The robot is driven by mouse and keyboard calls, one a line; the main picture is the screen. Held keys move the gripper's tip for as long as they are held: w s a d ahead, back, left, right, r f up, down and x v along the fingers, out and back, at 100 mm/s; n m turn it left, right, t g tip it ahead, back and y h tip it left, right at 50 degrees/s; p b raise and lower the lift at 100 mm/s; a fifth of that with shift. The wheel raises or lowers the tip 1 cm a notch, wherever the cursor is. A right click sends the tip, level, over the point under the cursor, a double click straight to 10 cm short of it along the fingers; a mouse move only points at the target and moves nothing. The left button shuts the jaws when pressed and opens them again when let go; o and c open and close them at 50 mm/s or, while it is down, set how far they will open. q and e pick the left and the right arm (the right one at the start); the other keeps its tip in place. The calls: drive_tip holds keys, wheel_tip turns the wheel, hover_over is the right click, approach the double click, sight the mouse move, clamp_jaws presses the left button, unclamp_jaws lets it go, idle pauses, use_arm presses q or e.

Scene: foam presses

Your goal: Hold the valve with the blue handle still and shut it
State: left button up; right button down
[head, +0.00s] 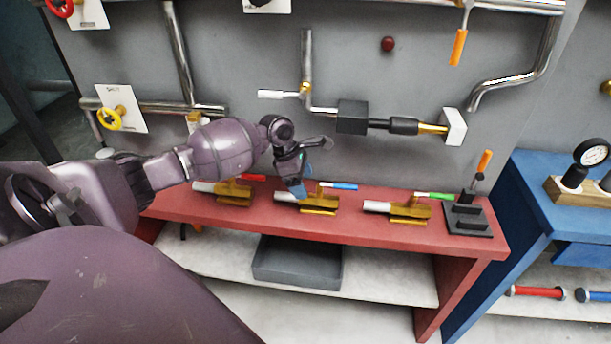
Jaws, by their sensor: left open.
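The valve with the blue handle (322,203) is the middle one of three brass valves on the red bench. Its blue handle (344,187) points right from the stem, roughly along the body. A pale pipe end sticks out at its left. My left gripper (311,166) is open and empty, just above and behind the left part of this valve. One finger hangs down in front of the valve's body; I cannot tell whether it touches. The other finger points right, above the blue handle. My right gripper is not in view.
A red-handled valve (232,192) lies to the left and a green-handled valve (405,209) to the right. A black stand (468,222) with an orange-handled tool is at the bench's right end. Pipes and a black block (352,117) are on the wall behind.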

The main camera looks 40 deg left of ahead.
sight(311, 198)
use_arm(q)
drive_tip(key=b+x, duration=0.1)
drive_tip(key=x, duration=0.6)
drive_tip(key=shift+b, duration=0.4)
drive_tip(key=shift+r, duration=0.1)
drive_tip(key=c, duration=1.3)
